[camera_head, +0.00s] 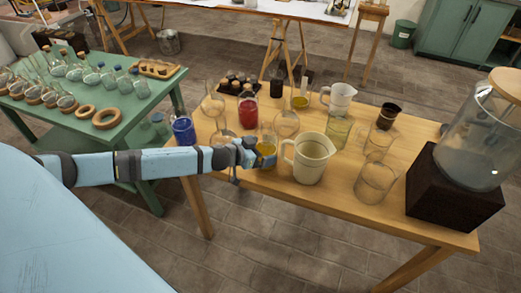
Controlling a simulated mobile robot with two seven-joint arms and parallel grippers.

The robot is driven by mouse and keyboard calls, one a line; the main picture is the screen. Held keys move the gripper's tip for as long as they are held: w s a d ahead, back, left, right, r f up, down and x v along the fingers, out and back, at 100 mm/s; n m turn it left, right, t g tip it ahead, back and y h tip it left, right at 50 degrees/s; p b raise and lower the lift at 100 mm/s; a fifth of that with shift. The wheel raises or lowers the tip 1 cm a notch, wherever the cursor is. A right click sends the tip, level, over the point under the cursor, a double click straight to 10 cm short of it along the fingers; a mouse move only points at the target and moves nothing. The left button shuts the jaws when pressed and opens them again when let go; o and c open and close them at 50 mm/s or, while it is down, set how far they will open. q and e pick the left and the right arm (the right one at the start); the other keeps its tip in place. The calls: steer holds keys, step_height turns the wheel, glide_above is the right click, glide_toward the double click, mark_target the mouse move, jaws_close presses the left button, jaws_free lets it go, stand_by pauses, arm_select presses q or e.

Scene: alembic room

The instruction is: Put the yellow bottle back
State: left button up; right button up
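A glass vessel with yellow liquid (267,148), which I take to be the yellow bottle, is near the front edge of the wooden table (330,203). My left gripper (264,155) reaches in from the left with its fingers at this vessel and partly hides it. I cannot tell whether the fingers are closed on it or whether its base rests on the table. Another vessel with yellow liquid (300,102) stands farther back. My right gripper is out of view.
A cream pitcher (312,158) stands just right of my gripper. A red bottle (248,110), blue vessel (183,130), white jug (341,99) and several clear glasses crowd the table. A large dispenser (462,135) is at the right. A green table (120,130) holds flasks and cork rings.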

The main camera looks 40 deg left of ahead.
arm_select(q)
steer(key=shift+r, duration=0.1)
steer(key=v, duration=1.2)
steer(key=s+d+f, duration=0.6)
steer(key=s+d, duration=0.2)
steer(key=d, duration=0.2)
steer(key=s+d+f+n+g+y, duration=0.1)
steer(key=s+d+f, duration=0.6)
steer(key=d, duration=0.4)
steer(key=shift+s+g+b, duration=0.3)
steer(key=shift+s+b, duration=0.05)
steer(key=shift+s, duration=0.4)
